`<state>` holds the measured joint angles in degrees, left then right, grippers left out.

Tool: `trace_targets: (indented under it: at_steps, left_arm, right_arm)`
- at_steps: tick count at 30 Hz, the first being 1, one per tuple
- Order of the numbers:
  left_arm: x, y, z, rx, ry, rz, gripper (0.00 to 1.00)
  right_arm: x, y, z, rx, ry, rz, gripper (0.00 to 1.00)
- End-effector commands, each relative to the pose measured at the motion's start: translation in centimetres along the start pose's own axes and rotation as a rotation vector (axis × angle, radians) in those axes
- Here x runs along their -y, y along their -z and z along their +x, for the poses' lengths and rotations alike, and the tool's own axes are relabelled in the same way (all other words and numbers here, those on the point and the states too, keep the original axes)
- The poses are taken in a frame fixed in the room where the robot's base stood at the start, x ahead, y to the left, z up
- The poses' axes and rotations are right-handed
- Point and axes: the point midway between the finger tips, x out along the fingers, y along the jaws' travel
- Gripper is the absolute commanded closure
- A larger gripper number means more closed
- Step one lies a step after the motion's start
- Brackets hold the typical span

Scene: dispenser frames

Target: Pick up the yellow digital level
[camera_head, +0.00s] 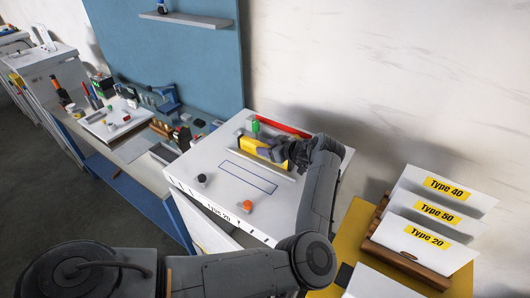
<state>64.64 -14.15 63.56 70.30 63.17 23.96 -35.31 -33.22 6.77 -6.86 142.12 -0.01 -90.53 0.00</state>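The yellow digital level (249,141) lies in a recess at the back of the white-topped dispenser (208,165). Only part of its yellow body shows, because my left gripper (271,150) covers much of it. My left arm comes in from the lower left, bends at the elbow, and reaches over the dispenser's right side to the level. The gripper is at the level and appears to touch it. The fingers are dark and small here, so I cannot tell whether they are closed on it. My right gripper is not in view.
A green piece (255,126) and a red object (287,129) are close behind the level. An orange knob (247,205) and a black knob (202,178) stand on the dispenser top. Labelled white panels (440,187) stand at the right. A cluttered workbench (143,174) is at the left.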

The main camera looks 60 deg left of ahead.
Motion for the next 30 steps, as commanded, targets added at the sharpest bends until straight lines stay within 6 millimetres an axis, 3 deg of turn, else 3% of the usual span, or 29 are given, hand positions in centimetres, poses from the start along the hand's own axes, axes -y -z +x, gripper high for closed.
trace_targets:
  at_steps: [1, 9, 22, 30]
  left_arm:
    - [0.0, 0.0, 0.0, 0.000, 0.000, 0.000, 0.59]
    - [0.0, 0.0, 0.0, 0.001, 0.000, 0.000, 1.00]
    - [0.0, 0.5, -0.3, 0.000, -0.001, -0.002, 1.00]
    - [-0.1, 3.0, -1.4, -0.001, -0.001, -0.005, 1.00]
  right_arm:
    - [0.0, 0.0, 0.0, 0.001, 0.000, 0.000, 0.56]
    - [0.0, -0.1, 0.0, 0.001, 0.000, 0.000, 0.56]
    - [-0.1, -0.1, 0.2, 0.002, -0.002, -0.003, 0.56]
    - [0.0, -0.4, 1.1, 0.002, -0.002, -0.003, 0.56]
